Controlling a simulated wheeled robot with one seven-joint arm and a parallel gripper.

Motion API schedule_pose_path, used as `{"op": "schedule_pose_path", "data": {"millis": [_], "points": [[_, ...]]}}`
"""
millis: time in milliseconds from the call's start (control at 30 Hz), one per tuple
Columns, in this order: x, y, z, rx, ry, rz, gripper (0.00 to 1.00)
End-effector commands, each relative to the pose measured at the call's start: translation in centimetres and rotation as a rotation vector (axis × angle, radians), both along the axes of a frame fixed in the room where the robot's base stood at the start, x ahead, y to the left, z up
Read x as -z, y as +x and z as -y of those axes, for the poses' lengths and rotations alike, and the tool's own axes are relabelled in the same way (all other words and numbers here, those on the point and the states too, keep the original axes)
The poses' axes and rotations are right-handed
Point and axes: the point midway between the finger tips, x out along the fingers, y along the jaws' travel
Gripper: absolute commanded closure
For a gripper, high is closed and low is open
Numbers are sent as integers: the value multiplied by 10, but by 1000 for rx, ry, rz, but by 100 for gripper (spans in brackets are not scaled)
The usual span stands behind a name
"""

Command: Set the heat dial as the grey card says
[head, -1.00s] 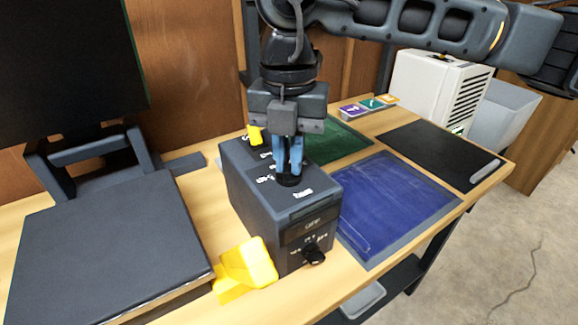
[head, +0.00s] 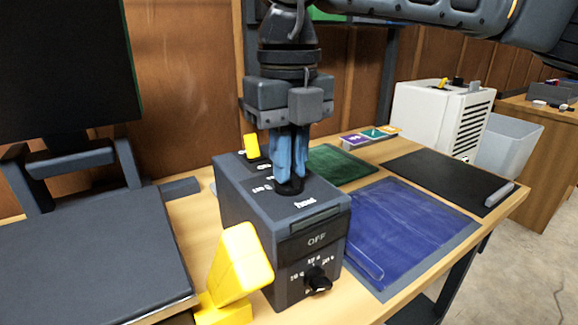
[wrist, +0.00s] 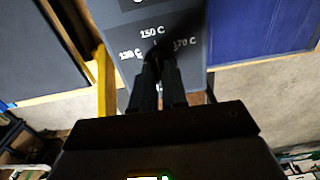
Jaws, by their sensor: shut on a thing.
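The heat dial is a black knob (head: 290,187) on top of a dark grey box (head: 235,200). My gripper (head: 290,180) points straight down from above, with its blue fingers shut on this knob. In the wrist view, the fingertips (wrist: 159,68) meet at the dial, with the marks 130 C to the left, 150 C beyond and 170 C to the right. The fingers and shadow hide most of the knob, so I cannot tell which mark it points to. I cannot make out a grey card in these frames.
A second black knob (head: 318,281) sits on the box's front under an OFF display (head: 317,239). A yellow block (head: 241,265) stands close at the front left. A yellow lever (head: 251,146) rises from the box top. Blue (head: 405,230) and green (head: 340,165) mats lie to the right.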

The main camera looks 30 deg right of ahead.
Motion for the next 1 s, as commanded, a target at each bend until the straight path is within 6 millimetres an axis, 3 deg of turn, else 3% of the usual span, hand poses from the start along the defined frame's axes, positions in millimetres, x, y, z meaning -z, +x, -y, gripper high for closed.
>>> {"op": "schedule_pose_path", "data": {"millis": [567,600,800,867,1000], "points": [[-1,1,0,-35,1,3,100],[-1,1,0,-35,1,3,86],[-1,1,0,-35,1,2,67],[-1,1,0,-35,1,1,62],[0,0,0,-35,0,1,62]]}}
